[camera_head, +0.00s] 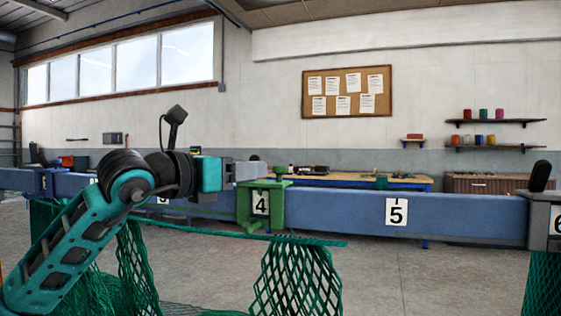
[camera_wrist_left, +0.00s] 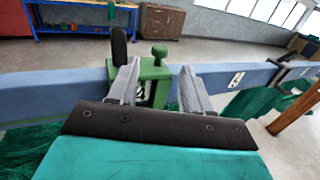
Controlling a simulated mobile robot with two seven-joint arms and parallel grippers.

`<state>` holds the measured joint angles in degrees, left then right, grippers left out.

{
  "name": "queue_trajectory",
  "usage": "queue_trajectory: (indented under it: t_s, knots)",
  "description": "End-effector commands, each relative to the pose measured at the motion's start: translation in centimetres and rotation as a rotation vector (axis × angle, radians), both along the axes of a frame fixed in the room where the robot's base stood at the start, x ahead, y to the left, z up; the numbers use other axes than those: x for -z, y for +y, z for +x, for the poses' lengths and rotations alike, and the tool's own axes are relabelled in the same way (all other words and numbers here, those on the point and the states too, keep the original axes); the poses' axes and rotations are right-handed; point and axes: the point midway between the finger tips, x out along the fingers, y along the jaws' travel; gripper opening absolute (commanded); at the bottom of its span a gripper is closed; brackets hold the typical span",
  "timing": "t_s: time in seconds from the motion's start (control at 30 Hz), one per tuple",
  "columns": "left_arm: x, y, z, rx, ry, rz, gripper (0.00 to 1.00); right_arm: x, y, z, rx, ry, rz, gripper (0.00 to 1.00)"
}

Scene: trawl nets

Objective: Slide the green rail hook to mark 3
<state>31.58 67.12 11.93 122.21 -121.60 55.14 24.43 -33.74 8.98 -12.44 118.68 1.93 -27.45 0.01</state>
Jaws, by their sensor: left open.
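The green rail hook (camera_head: 273,206) is clamped over the blue rail (camera_head: 330,208), with the plate for mark 4 (camera_head: 261,203) showing in its opening. It has a green knob on top. My left gripper (camera_head: 252,170) is at the hook's upper left. In the left wrist view its two grey fingers (camera_wrist_left: 158,70) are apart, with the green hook (camera_wrist_left: 153,72) between and beyond their tips; I cannot tell whether they touch it. The plate for mark 3 (camera_head: 163,200) is mostly hidden behind my left arm. My right gripper is not in view.
The plate for mark 5 (camera_head: 396,212) is right of the hook. A grey post with a black top (camera_head: 540,178) stands at the rail's right end. Green netting (camera_head: 298,275) and a green rope (camera_head: 310,241) hang below the rail. A workbench (camera_head: 400,182) stands behind.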

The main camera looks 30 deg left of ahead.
Motion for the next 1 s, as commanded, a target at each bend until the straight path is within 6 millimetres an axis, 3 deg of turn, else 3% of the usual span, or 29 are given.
queue_trajectory:
  t_s: [0.3,0.5,0.7,1.0]
  knots:
    - [-0.4,-0.9,5.0,0.004,0.000,-0.004,0.49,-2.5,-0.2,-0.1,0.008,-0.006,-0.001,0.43]
    - [-0.2,-1.3,7.9,0.002,-0.001,-0.003,0.49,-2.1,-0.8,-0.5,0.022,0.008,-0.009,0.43]
    - [-0.1,-1.5,9.2,0.002,-0.001,0.000,0.49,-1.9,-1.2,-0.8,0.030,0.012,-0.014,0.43]
    - [0.1,-1.5,9.3,0.002,0.000,0.000,0.46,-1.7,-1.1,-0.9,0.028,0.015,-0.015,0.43]
